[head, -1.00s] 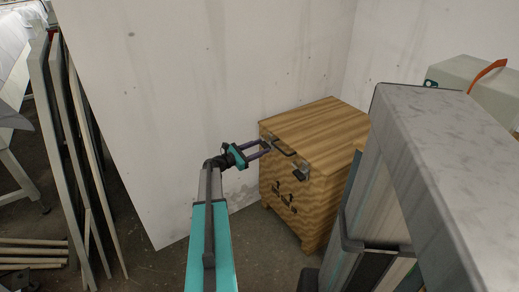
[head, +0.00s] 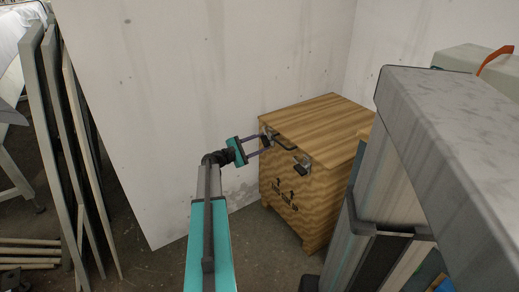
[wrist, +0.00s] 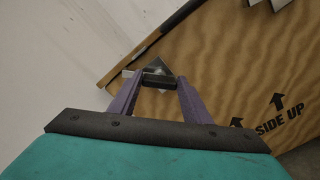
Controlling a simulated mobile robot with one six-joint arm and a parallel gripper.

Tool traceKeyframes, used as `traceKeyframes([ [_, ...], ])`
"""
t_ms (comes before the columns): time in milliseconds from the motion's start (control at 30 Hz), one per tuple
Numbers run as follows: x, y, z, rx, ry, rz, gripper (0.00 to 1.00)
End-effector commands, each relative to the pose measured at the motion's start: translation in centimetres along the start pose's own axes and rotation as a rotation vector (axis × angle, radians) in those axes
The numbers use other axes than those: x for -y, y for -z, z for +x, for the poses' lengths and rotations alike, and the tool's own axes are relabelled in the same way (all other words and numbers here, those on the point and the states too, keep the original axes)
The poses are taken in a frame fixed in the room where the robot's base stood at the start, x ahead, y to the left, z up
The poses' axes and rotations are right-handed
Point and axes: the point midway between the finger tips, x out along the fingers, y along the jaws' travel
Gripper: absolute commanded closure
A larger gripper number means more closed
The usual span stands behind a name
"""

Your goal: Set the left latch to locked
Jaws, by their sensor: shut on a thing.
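A wooden crate (head: 300,195) with a wood-grain lid stands against the white wall. The left latch (head: 269,136) is at the left end of the lid's front edge. It also shows in the wrist view (wrist: 157,71), dark and metallic, between my fingertips. A second latch (head: 303,165) is to the right on the same edge. My gripper (head: 266,145) reaches the left latch from the left. In the wrist view its purple fingers (wrist: 155,82) close in on the latch and partly hide it, so the latch's exact position is unclear.
A large white panel (head: 190,90) stands left of and behind the crate. Several boards (head: 75,140) lean at far left. A grey metal frame (head: 440,120) stands close on the right. Bare floor shows before the crate.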

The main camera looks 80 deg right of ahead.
Motion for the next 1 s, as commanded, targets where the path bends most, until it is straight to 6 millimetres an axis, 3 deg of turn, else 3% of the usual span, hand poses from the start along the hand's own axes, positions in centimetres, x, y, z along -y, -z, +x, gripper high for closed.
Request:
traceKeyframes([
  [600, 0.69, 0.18, 0.27, 0.004, 0.001, 0.565, 0.79],
  [1000, 0.49, 0.05, 0.26, 0.004, 0.0, 0.744, 0.79],
])
